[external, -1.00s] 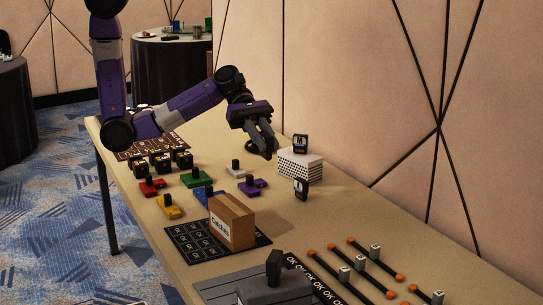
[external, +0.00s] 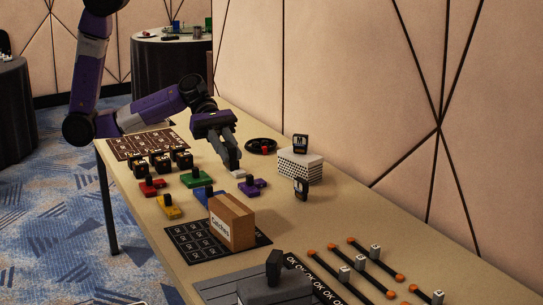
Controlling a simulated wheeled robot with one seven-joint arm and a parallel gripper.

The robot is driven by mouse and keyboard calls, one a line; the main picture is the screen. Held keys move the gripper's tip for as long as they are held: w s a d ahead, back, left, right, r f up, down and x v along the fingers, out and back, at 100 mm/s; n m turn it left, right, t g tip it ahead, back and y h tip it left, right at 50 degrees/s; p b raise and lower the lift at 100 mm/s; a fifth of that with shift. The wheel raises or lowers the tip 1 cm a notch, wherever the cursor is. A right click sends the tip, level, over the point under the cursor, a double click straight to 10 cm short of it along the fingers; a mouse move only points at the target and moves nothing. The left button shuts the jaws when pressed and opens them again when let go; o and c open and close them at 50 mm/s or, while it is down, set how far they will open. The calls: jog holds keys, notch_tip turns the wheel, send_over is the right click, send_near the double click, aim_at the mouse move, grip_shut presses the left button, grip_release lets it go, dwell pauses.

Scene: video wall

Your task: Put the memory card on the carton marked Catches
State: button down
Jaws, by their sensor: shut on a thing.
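The brown carton marked Catches (external: 232,222) stands on a black printed mat (external: 190,240) at the table's front middle. Two small black cards with pale labels look like memory cards. One card (external: 301,143) stands upright on a white box with black dots (external: 300,167). The other card (external: 301,189) stands upright beside that box's near side. My gripper (external: 234,169) is low over the table, behind the carton and left of the dotted box. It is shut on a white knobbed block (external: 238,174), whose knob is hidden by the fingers. Both cards are apart from it.
Knobbed blocks in red (external: 152,188), green (external: 196,178), yellow (external: 170,207), blue (external: 207,196) and purple (external: 252,187) lie around my gripper. Orange-ended rods (external: 372,262) and a dark grey device (external: 275,285) are at front right.

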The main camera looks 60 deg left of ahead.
notch_tip(320, 180, down, 10)
jog(key=shift+r+b, duration=0.15)
jog(key=shift+b, duration=0.2)
jog(key=c, duration=1.3)
grip_release()
